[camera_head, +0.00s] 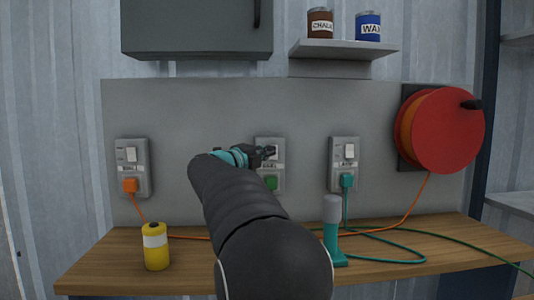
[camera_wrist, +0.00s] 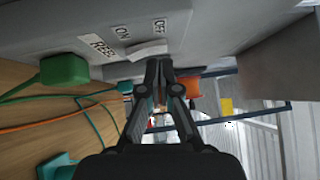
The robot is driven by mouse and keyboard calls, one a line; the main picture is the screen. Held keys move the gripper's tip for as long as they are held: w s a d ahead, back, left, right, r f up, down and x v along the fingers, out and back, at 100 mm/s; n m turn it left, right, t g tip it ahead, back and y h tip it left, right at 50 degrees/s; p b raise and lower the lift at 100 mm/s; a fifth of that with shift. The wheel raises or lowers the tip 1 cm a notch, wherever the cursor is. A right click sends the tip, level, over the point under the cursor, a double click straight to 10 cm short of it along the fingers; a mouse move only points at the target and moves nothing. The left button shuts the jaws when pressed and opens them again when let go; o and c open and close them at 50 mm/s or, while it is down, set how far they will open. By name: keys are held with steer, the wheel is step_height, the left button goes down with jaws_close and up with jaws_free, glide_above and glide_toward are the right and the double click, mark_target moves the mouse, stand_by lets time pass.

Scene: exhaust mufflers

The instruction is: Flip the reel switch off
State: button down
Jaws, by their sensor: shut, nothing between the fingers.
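The middle wall outlet (camera_head: 283,190) has a white rocker switch that is partly hidden behind my gripper (camera_head: 268,152). The switch (camera_wrist: 147,50) shows in the wrist view beside the printed words ON and OFF, with a REEL label (camera_wrist: 98,45) on the same panel. Which way the rocker is set I cannot tell. A green plug (camera_wrist: 65,68) sits in this outlet, and it also shows in the head view (camera_head: 271,183). My gripper (camera_wrist: 158,66) is shut and empty, its tips close to the switch near the OFF side; I cannot tell whether they touch.
A left outlet (camera_head: 131,167) holds an orange plug, and a right outlet (camera_head: 343,161) holds a teal plug. A red cable reel (camera_head: 447,130) hangs at the right. A yellow can (camera_head: 156,248) and a teal tool (camera_head: 333,233) stand on the wooden bench (camera_head: 110,264), with loose cables.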

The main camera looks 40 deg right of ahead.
steer(key=s+a+r, duration=0.1)
steer(key=s+a, duration=0.4)
steer(key=a, duration=0.6)
steer(key=shift+r+b, duration=0.15)
steer(key=shift+b, duration=0.25)
